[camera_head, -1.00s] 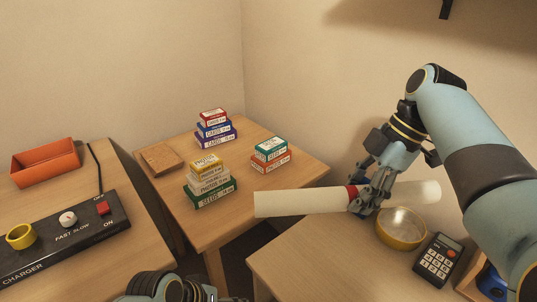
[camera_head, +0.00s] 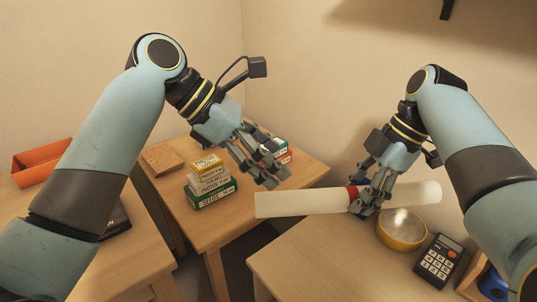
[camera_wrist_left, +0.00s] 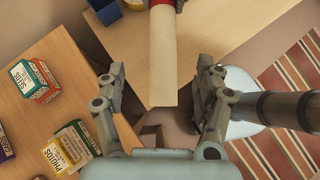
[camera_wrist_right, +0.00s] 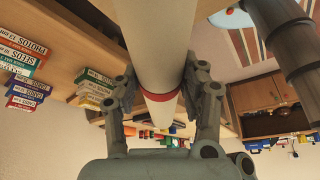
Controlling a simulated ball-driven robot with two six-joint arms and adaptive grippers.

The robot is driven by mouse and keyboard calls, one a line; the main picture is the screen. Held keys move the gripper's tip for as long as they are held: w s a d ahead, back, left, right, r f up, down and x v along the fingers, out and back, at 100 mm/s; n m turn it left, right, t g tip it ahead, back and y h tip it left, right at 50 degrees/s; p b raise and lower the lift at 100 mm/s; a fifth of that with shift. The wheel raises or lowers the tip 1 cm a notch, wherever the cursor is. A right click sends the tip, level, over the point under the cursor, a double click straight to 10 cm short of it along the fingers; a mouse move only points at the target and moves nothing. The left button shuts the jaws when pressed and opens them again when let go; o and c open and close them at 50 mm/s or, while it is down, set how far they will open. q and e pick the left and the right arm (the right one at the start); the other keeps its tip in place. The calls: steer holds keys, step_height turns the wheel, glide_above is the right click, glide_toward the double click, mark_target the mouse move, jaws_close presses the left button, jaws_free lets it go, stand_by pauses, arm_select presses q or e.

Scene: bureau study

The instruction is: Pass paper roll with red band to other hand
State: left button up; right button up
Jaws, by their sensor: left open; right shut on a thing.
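The paper roll (camera_head: 300,202) is a long white tube with a red band (camera_head: 352,192) near its middle. My right gripper (camera_head: 364,204) is shut on the roll at the band and holds it level, just above the right table. The right wrist view shows the roll (camera_wrist_right: 160,45) between the fingers (camera_wrist_right: 160,92). My left gripper (camera_head: 276,178) is open and empty, just above and behind the roll's left end. In the left wrist view the roll's free end (camera_wrist_left: 163,75) lies ahead between the open fingers (camera_wrist_left: 163,85), which are apart from it.
A yellow bowl (camera_head: 402,231) and a calculator (camera_head: 438,260) stand on the right table (camera_head: 330,262), close under the roll. Stacked card boxes (camera_head: 210,180) and a brown book (camera_head: 160,158) lie on the middle table. An orange tray (camera_head: 38,160) is at the far left.

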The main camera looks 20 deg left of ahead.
mark_target(313, 192)
arm_select(q)
steer(key=shift+d+f, duration=0.25)
steer(key=shift+d, duration=0.15)
steer(key=x, duration=1.1)
steer(key=c, duration=1.1)
steer(key=shift+c, duration=0.9)
arm_select(e)
steer(key=o, duration=1.3)
steer(key=shift+c, duration=0.2)
